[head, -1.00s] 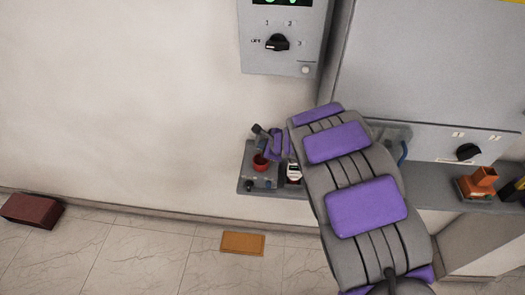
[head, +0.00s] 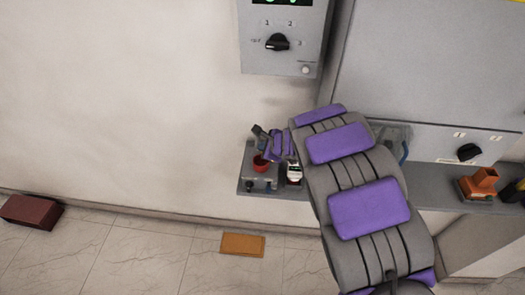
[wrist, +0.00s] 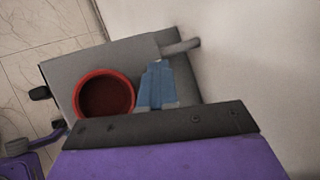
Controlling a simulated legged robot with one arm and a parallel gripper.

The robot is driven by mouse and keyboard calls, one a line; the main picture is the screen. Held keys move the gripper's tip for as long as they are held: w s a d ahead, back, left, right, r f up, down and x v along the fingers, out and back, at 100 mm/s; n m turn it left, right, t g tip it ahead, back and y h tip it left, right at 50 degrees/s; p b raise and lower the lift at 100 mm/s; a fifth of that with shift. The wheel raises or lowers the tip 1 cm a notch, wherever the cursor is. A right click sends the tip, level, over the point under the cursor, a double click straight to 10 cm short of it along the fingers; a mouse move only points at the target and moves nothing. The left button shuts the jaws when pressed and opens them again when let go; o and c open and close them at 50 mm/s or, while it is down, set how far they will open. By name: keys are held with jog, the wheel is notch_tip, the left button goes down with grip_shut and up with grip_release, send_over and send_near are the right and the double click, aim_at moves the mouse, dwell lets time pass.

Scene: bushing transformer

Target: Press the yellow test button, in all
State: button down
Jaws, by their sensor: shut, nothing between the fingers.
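I see no yellow test button in either view. My gripper (head: 262,139) is shut and empty. In the head view it is small, at the far end of my purple and grey arm, just above a red round cup-like part (head: 261,163) on the left end of a grey ledge. In the wrist view my gripper's purple and dark edge (wrist: 160,122) fills the bottom. Beyond it lie the red round part (wrist: 105,93), open and dark inside, and a blue piece (wrist: 158,85) beside it on a grey surface. I cannot tell whether my gripper touches anything.
A grey panel (head: 258,60) with a green display and black knob hangs above. A grey cabinet (head: 430,60) stands at the right, with a black knob below. The ledge (head: 440,190) holds an orange part (head: 483,182). A tan block (head: 242,243) and dark red block (head: 32,211) lie on the floor.

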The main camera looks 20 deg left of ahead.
jog(key=shift+r+p, duration=0.3)
jog(key=shift+r, duration=0.4)
jog(key=shift+r, duration=0.1)
notch_tip(320, 180, up, 5)
jog(key=p, duration=0.3)
jog(key=shift+p, duration=0.4)
dwell(0.3)
